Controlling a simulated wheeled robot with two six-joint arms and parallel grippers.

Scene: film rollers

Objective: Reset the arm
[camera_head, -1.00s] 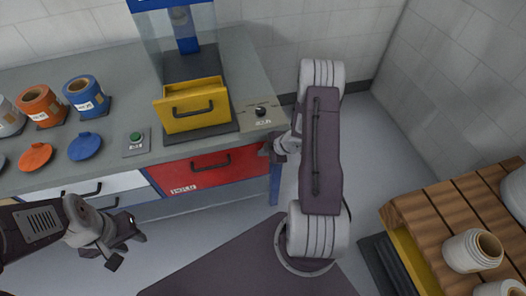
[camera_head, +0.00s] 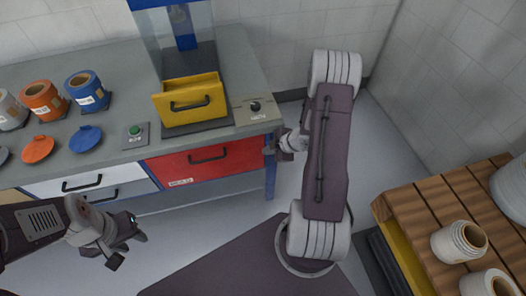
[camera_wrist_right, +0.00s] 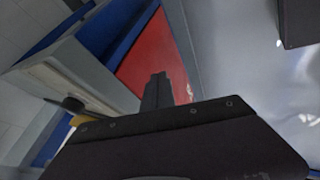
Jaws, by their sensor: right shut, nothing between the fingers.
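My right arm is folded upright in the middle of the head view. Its gripper (camera_head: 273,148) is by the front right corner of the workbench, partly hidden by the arm. In the right wrist view its fingers (camera_wrist_right: 157,90) are together and empty, in front of a red drawer front (camera_wrist_right: 156,58). My left gripper (camera_head: 130,250) hangs in front of the bench at the lower left, its fingers apart with nothing between them.

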